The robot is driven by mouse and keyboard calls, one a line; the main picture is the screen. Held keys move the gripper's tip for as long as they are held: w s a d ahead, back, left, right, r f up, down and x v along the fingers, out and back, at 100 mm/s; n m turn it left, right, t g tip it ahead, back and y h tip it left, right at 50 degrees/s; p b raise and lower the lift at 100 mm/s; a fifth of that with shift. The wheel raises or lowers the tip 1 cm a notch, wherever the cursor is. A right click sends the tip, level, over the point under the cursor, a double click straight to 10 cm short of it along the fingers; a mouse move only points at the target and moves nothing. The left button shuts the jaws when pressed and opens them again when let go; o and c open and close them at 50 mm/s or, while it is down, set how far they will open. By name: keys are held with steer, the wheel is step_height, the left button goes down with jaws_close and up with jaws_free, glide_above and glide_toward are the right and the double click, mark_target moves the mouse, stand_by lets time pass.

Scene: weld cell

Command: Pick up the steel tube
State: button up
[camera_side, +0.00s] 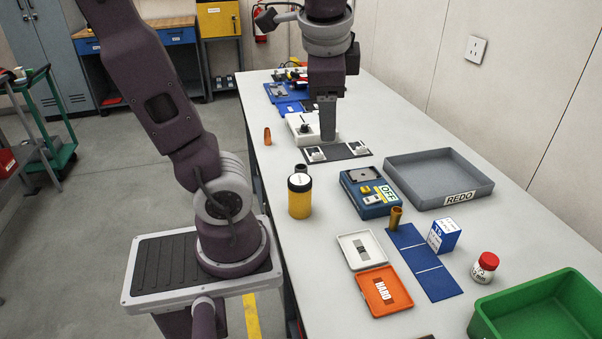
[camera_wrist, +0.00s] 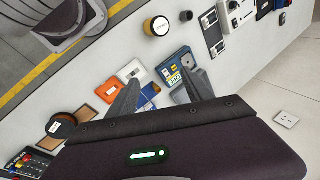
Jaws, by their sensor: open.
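No tube is plainly steel in these views. A short dark grey cylinder (camera_side: 301,170) stands on the bench behind the yellow can, which partly hides it; a small dark cylinder also shows in the wrist view (camera_wrist: 186,15). I cannot tell whether it is the steel tube. A brass-coloured tube (camera_side: 395,218) stands by the blue mat, and a copper-coloured piece (camera_side: 267,136) stands near the left bench edge. My gripper (camera_side: 328,136) points down around the white device and dark plate. In the wrist view its fingers (camera_wrist: 160,72) are apart with nothing held between them.
A yellow can (camera_side: 299,197) stands near the front edge. A blue OFF box (camera_side: 371,209), grey REDO tray (camera_side: 400,178), orange HARD tray (camera_side: 372,302), blue-white cube (camera_side: 444,235), red-capped jar (camera_side: 484,268) and green bin (camera_side: 485,318) take up the right. Bare bench lies between can and OFF box.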

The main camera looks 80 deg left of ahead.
steer(key=w+a+m+g+y, duration=0.2)
steer(key=a+m+g+y, duration=0.2)
steer(key=a, duration=0.9)
steer(key=r+m+g+y, duration=0.1)
steer(key=m+g+y, duration=0.3)
steer(key=m, duration=0.1)
glide_above(298, 167)
steer(key=w+d, duration=0.1)
steer(key=d, duration=0.4)
steer(key=f, duration=2.8)
steer(key=shift+w+f, duration=0.2)
steer(key=shift+f, duration=0.15)
steer(key=x, duration=0.7)
steer(key=shift+w+a+f, duration=0.15)
steer(key=shift+w+a, duration=0.1)
steer(key=shift+w, duration=0.1)
jaws_close()
